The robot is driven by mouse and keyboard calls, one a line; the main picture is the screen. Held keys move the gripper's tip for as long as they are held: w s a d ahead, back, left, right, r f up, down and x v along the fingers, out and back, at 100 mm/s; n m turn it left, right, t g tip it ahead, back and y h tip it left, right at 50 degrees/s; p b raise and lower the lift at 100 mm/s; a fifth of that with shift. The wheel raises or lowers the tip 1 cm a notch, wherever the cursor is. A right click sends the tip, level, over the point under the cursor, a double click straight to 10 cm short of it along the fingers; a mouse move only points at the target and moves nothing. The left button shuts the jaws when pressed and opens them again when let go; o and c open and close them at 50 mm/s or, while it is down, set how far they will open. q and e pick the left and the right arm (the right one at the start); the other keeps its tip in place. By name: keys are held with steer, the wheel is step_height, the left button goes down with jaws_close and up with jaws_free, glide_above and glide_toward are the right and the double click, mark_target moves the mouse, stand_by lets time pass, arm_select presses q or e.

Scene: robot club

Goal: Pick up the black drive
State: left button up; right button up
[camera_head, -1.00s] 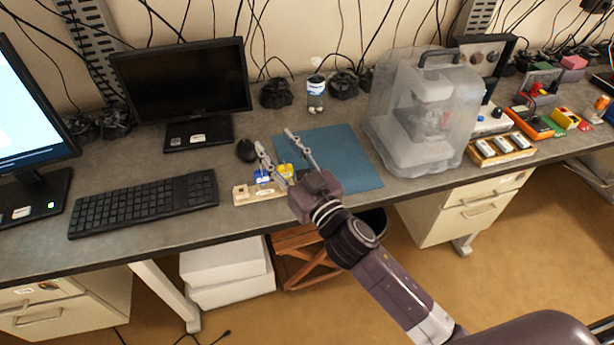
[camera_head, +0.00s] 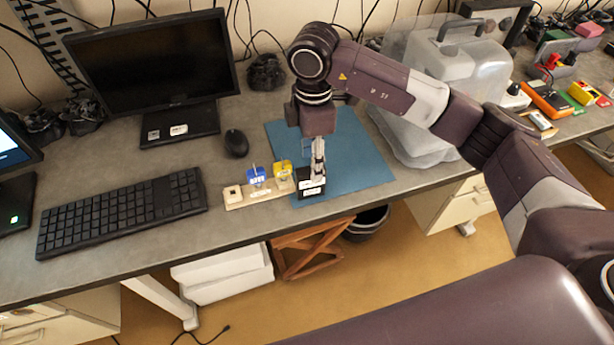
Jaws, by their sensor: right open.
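The black drive (camera_head: 312,190), a small dark block with white labels, is at the right end of a pale wooden holder (camera_head: 236,203), over the front edge of the blue mat (camera_head: 358,165). My right gripper (camera_head: 317,176) points down at it, its fingers at the drive's top. The jaws are open; the fingers overlap in this view, and I cannot tell whether they touch the drive. A blue drive (camera_head: 257,175) and a yellow drive (camera_head: 282,169) stand in the holder to the left. My left gripper is not in view.
A black keyboard (camera_head: 122,215), a mouse (camera_head: 236,143) and a monitor (camera_head: 155,62) are to the left. A clear-covered machine (camera_head: 440,75) stands behind my right arm. The table's front edge is close to the holder. The mat's right part is clear.

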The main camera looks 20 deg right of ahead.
mark_target(311, 186)
steer(key=shift+f+b, duration=0.3)
steer(key=shift+f, duration=0.65)
steer(key=shift+s+a+f, duration=0.1)
steer(key=shift+s+f, duration=0.25)
steer(key=shift+f, duration=0.25)
step_height(311, 186, down, 6)
steer(key=p, duration=0.3)
steer(key=shift+w+a+r, duration=0.1)
steer(key=shift+r, duration=0.15)
steer(key=shift+f, duration=0.5)
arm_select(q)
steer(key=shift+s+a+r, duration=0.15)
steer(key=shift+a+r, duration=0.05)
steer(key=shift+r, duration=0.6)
arm_select(e)
jaws_close()
